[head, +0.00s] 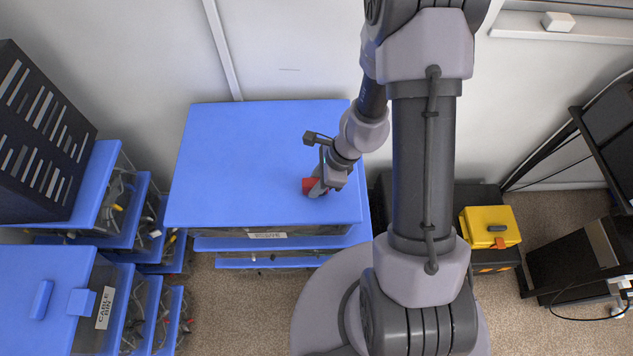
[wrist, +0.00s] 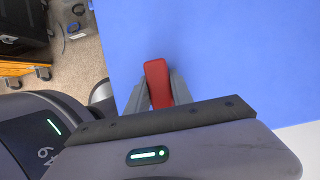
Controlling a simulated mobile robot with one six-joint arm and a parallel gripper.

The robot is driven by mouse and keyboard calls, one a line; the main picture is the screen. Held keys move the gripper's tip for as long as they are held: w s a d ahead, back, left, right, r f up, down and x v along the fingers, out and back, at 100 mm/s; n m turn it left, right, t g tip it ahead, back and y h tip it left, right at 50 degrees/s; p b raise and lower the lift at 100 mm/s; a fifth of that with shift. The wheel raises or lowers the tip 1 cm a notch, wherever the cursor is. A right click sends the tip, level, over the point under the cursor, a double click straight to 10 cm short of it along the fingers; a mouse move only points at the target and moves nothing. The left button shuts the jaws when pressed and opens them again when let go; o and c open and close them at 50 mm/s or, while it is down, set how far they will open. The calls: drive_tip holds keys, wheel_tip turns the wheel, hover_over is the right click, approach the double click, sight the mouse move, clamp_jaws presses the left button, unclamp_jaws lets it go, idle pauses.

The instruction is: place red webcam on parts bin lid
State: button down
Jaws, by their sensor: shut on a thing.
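The red webcam (head: 310,186) is at the right part of the blue parts bin lid (head: 250,150). My gripper (head: 318,188) is shut on it. In the wrist view the red webcam (wrist: 157,82) stands between the two grey fingers of my gripper (wrist: 158,92), with the blue lid (wrist: 230,60) behind it. I cannot tell whether the webcam touches the lid or is held just above it. Its lower part is hidden by the fingers and the wrist housing.
Most of the lid is clear. Blue-lidded bins (head: 60,285) and a dark slotted case (head: 40,135) stand at the left. A white wall (head: 290,50) rises behind the lid.

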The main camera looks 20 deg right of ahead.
drive_tip(key=shift+s+a+f, duration=0.1)
drive_tip(key=c, duration=1.1)
unclamp_jaws()
drive_tip(key=shift+r, duration=0.35)
wheel_tip(320, 180, up, 21)
drive_tip(key=d+n+t+p, duration=0.1)
drive_tip(key=n+p, duration=0.4)
drive_tip(key=p, duration=0.2)
drive_tip(key=s+a+r+n+t, duration=0.1)
drive_tip(key=s+r+n, duration=0.3)
drive_tip(key=r, duration=0.2)
drive_tip(key=s+a+r+n+t+h, duration=0.1)
drive_tip(key=s+a+r+n, duration=0.1)
drive_tip(key=s+r+n, duration=0.2)
drive_tip(key=s+a+r+n+t+h, duration=0.1)
drive_tip(key=s+r+n, duration=0.3)
drive_tip(key=r, duration=0.4)
drive_tip(key=shift+a, duration=0.35)
